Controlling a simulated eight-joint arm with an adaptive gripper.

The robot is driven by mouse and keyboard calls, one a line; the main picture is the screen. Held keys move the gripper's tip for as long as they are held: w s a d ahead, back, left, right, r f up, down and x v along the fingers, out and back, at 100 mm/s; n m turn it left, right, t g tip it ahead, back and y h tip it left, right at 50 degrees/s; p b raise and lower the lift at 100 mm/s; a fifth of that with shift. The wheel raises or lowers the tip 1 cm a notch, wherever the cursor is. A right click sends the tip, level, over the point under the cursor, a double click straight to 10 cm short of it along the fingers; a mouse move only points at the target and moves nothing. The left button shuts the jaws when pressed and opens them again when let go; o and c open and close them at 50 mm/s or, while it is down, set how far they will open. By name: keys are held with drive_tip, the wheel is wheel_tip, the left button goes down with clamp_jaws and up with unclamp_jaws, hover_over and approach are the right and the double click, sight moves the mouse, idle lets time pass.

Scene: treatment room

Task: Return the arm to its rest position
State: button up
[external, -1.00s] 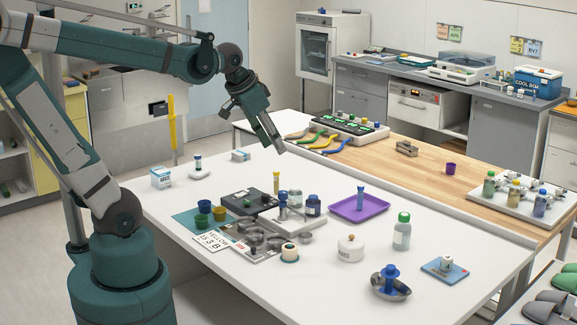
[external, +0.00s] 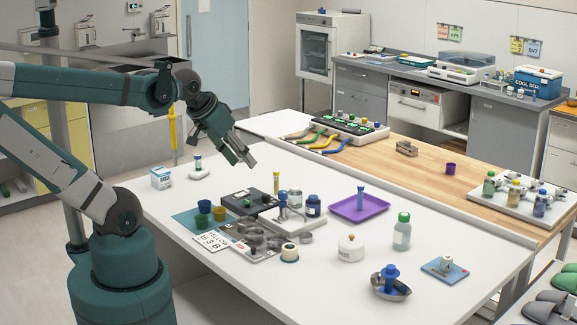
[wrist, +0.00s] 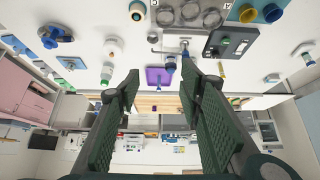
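My gripper (external: 246,157) hangs in the air above the back left part of the white table (external: 330,285), pointing down and to the right. In the wrist view its two dark green finger pads (wrist: 160,110) stand wide apart with nothing between them. My arm is folded back over its base at the left of the external view.
Below are green and yellow cups (external: 204,206), a dark device (external: 249,201), a purple tray (external: 346,213), a green-capped bottle (external: 402,232) and a white jar (external: 351,249). A white box (external: 161,178) stands at the table's left edge. The air around my gripper looks clear.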

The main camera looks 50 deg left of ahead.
drive_tip(key=shift+f+b, duration=0.85)
idle(0.8)
